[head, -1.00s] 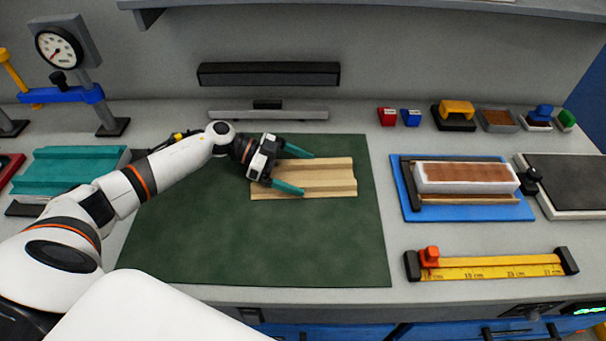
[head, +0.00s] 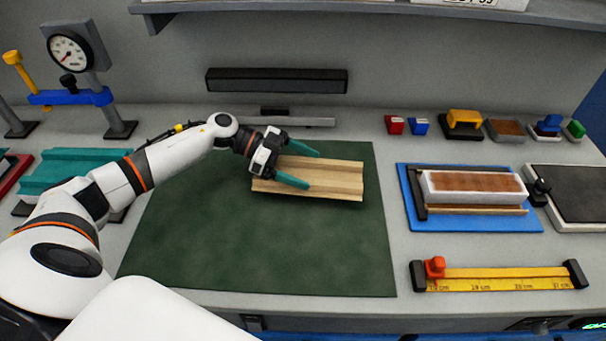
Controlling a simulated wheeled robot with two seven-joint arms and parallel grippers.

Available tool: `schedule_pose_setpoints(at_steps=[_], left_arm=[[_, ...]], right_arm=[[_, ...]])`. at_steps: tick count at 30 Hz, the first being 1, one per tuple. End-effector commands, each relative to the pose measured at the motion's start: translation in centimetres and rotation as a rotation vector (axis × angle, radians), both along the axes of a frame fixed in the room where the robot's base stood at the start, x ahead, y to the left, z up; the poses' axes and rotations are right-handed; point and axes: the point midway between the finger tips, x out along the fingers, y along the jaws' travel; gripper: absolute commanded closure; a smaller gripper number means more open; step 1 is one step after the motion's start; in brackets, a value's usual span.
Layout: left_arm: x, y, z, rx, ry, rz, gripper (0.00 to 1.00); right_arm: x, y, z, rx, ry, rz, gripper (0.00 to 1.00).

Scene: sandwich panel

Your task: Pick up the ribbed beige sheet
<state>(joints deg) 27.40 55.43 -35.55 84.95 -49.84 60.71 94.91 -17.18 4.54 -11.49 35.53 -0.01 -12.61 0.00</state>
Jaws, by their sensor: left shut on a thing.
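The ribbed beige sheet (head: 335,180) has lengthwise ridges and shows over the upper right part of the dark green mat (head: 230,240). My left gripper (head: 306,167) comes in from the left, with its two teal fingers along the sheet's far and near sides. It is shut on the sheet. A thin dark shadow shows under the sheet's near edge, and the sheet looks slightly raised off the mat. The sheet's left end is partly hidden by the gripper. My right gripper is not in view.
A blue tray (head: 412,220) with a brown-topped white block stands right of the mat. A yellow ruler (head: 500,282) lies in front of it. A teal ribbed piece (head: 70,168) and a dial gauge (head: 70,52) are at left. A dark bar (head: 275,81) is behind. The mat's front is clear.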

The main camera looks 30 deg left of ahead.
Motion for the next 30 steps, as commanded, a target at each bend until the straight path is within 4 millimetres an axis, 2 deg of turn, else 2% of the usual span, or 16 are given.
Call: schedule_pose_setpoints(at_steps=[1, 5, 12, 18, 24, 30], left_arm=[[-0.3, 1.4, -0.6, 0.005, 0.007, 0.008, 0.62], [-1.0, 4.3, -0.7, 0.006, 0.007, 0.009, 0.62], [-2.7, 10.9, -0.6, 0.006, 0.005, 0.010, 0.62], [-3.7, 14.9, -0.4, 0.002, 0.003, 0.008, 0.62], [-4.3, 16.8, -0.3, 0.000, 0.002, 0.006, 0.62], [-4.4, 17.2, -0.2, 0.000, 0.002, 0.004, 0.62]], right_arm=[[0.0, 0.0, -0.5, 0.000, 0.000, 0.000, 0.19], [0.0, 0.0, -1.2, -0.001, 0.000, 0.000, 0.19], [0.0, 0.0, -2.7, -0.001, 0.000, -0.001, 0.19], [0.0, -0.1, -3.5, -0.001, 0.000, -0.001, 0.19], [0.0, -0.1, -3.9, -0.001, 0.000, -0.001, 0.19], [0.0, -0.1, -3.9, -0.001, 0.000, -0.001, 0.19]])
